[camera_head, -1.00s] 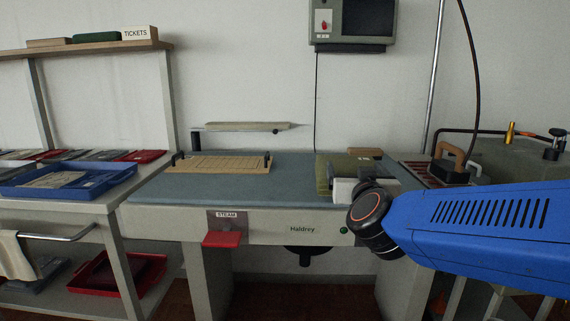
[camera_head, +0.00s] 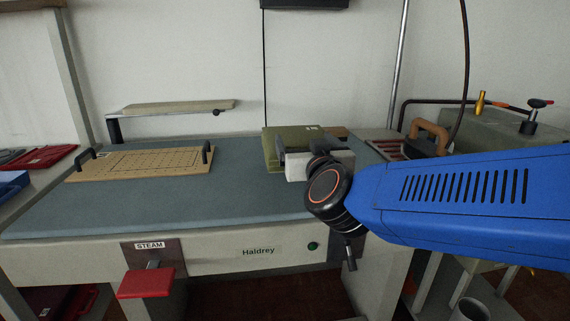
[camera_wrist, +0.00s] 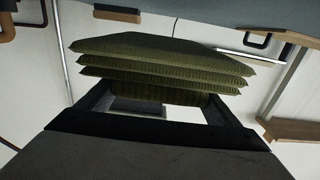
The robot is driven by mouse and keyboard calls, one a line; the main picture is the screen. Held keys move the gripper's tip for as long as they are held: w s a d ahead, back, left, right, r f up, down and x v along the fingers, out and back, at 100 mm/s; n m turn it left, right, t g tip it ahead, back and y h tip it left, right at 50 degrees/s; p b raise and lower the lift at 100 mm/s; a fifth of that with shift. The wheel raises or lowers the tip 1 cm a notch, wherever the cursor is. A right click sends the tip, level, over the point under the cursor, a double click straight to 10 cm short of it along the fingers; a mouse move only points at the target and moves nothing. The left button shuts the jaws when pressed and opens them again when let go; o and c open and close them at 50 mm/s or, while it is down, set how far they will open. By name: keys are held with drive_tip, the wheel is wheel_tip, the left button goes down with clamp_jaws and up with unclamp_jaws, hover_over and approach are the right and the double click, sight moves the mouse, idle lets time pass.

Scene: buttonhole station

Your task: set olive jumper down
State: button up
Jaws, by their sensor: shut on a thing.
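The olive jumper (camera_head: 284,145) is a thick folded bundle at the back right of the padded pressing table (camera_head: 120,207). My gripper (camera_head: 300,164) is shut on its near side and partly hides it. The wrist view shows the jumper's stacked ribbed folds (camera_wrist: 155,68) between the two dark fingers of my gripper (camera_wrist: 160,98). In that view a strip of wall shows between the jumper and the grey table surface (camera_wrist: 245,18), so they look apart there. The jumper's underside is hidden in the head view.
A wooden grid board with black handles (camera_head: 140,162) lies on the table's left. A narrow sleeve arm (camera_head: 175,106) stands behind it. An iron (camera_head: 430,138) rests at the right. The table's middle is clear. A red steam pedal (camera_head: 146,282) juts from the front.

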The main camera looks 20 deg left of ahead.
drive_tip(key=shift+f, duration=3.05)
drive_tip(key=o, duration=1.1)
drive_tip(key=shift+f, duration=0.1)
drive_tip(key=shift+s+d, duration=0.1)
drive_tip(key=shift+s, duration=0.05)
drive_tip(key=v, duration=1.1)
drive_tip(key=shift+s+d, duration=0.1)
drive_tip(key=shift+s, duration=0.25)
